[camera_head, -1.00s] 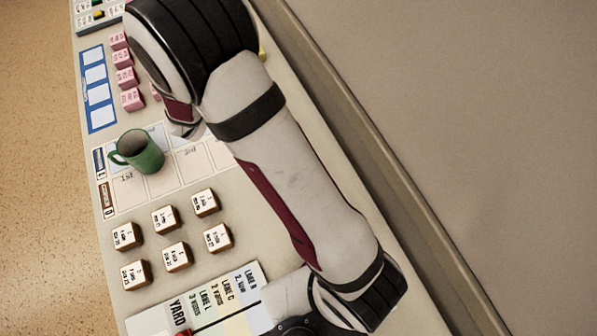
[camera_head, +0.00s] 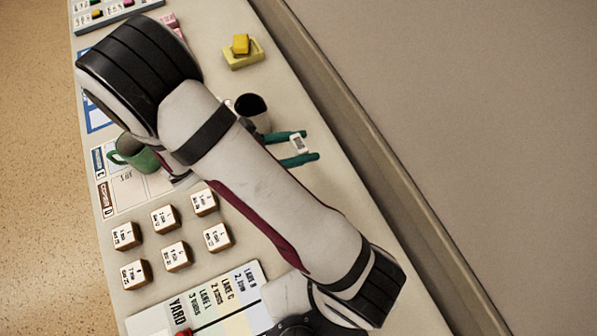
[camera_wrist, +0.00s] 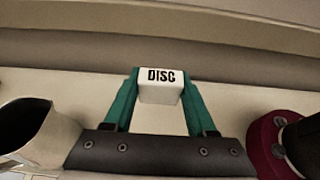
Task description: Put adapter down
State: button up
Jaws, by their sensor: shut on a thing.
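My gripper (camera_head: 309,145) shows at the right of the arm in the head view, over the beige table's right side. Its teal fingers are shut on a small white block, the adapter (camera_head: 298,144), which has a dark marking on it. In the wrist view the same fingers (camera_wrist: 160,80) clasp the adapter (camera_wrist: 160,92) from both sides, and its face reads "DISC". Whether it touches the table or hangs above it, I cannot tell.
A dark-mouthed cup (camera_head: 250,104) stands left of my gripper; a similar vessel (camera_wrist: 40,135) shows at the wrist view's left. A yellow tray (camera_head: 243,60) holds a yellow block. A green mug (camera_head: 135,152) and several labelled wooden blocks (camera_head: 175,255) stand left. The right table strip looks bare.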

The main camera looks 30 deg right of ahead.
aim_at(300, 170)
notch_tip(300, 170, down, 11)
jog(key=shift+f, duration=0.1)
dwell(0.3)
jog(key=o, duration=1.3)
